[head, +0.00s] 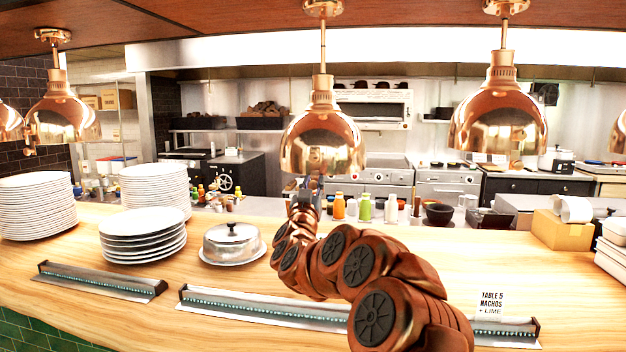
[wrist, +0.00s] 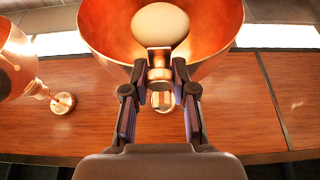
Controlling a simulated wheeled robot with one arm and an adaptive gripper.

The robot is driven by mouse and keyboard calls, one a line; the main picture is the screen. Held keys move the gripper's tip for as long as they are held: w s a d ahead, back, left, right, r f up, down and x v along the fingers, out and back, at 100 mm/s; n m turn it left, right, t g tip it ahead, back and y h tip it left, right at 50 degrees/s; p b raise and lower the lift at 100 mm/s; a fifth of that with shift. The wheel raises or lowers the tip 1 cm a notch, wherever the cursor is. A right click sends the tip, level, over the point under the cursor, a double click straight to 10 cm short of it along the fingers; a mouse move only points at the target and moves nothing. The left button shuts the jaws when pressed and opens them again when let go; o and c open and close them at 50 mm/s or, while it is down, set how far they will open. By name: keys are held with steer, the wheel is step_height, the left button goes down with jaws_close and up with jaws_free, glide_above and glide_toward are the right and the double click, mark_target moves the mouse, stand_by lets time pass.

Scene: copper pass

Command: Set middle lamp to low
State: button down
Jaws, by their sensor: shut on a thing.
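The middle lamp (head: 322,140) is a polished copper heat lamp hanging on a rod from the wooden canopy. Its open copper shade (wrist: 105,30) fills the top of the wrist view, with a round pale bulb (wrist: 160,28) inside. A small metal knob (wrist: 159,73) sits at the shade's near rim. My gripper (wrist: 160,68) is shut on this knob, with one dark finger on each side of it. In the head view my gripper (head: 304,190) is small, just below the lamp's lower left rim. The knob's setting marks cannot be read.
Other copper lamps hang left (head: 62,118) and right (head: 499,118). Below, the wooden counter (head: 225,280) holds stacked plates (head: 143,235), a domed dish (head: 232,240), ticket rails (head: 100,280) and an order ticket (head: 491,303). Bottles (head: 364,208) stand behind my arm.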

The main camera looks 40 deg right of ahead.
steer(key=shift+f, duration=0.8)
steer(key=c, duration=0.9)
jaws_free()
steer(key=shift+c, duration=0.2)
steer(key=shift+r, duration=0.1)
steer(key=v, duration=1.2)
